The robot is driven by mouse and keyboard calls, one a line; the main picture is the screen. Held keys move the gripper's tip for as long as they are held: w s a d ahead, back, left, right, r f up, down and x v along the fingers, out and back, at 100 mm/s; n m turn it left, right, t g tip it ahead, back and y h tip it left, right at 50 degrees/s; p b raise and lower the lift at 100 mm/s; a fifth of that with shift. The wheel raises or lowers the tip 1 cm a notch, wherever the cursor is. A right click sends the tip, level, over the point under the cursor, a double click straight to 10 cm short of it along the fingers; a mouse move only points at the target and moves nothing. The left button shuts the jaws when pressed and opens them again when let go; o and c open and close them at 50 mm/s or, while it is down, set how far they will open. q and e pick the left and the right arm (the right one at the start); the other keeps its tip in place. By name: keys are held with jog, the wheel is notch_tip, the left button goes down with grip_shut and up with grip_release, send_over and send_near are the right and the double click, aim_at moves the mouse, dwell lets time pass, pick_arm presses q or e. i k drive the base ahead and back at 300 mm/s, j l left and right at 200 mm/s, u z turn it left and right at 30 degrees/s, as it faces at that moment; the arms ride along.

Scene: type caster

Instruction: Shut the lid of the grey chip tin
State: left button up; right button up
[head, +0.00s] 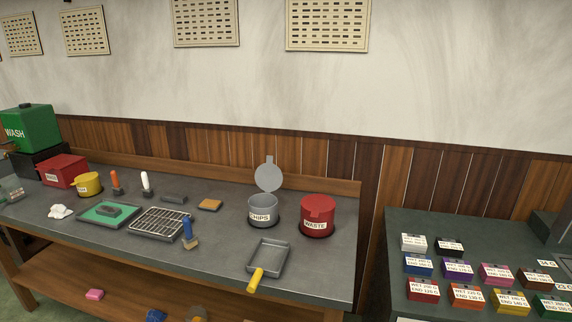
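The grey chip tin (263,212), labelled CHIPS, stands upright on the dark workbench top towards its right end. Its round grey lid (268,177) stands up at the back of the tin, open, with a small tab at its top. The tin's mouth is uncovered. Neither of my grippers shows in the head view.
A red WASTE tin (317,215) stands close to the right of the chip tin. A grey tray (268,258) with a yellow handle lies in front. A wire rack (160,222), a blue-handled brush (188,233) and a wooden block (210,204) lie left. A side table (395,257) holds labelled boxes.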

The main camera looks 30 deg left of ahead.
aim_at(269, 178)
jog(key=k+j, duration=0.1)
jog(key=j, duration=0.3)
jog(key=j+z, duration=0.1)
jog(key=j, duration=0.35)
jog(key=k+j, duration=0.15)
jog(key=j, duration=0.25)
jog(key=k+j, duration=0.1)
jog(key=j, duration=0.3)
jog(key=k+j+z, duration=0.1)
jog(key=j, duration=0.35)
